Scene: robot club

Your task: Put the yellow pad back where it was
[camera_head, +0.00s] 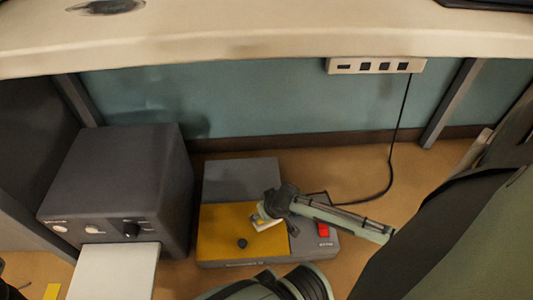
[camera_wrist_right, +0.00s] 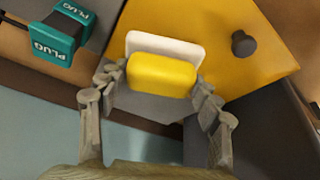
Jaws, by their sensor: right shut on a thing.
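The yellow pad (camera_wrist_right: 161,75) is between the two fingers of my right gripper (camera_wrist_right: 157,82), which is shut on it. A white piece (camera_wrist_right: 160,44) shows right behind the pad; I cannot tell whether it is joined to it. In the head view my right gripper (camera_head: 264,215) is over the yellow panel (camera_head: 222,228) of a low grey device, with the pad (camera_head: 262,226) small at its tips. I cannot tell whether the pad touches the panel. My left gripper is not in view.
A dark knob (camera_head: 241,243) stands on the panel. A red switch (camera_head: 323,230) is at the device's right. A grey box (camera_head: 120,185) with knobs stands left. A teal plug (camera_wrist_right: 62,32) shows in the wrist view. The bench edge (camera_head: 270,48) overhangs; a power strip (camera_head: 376,66) hangs there.

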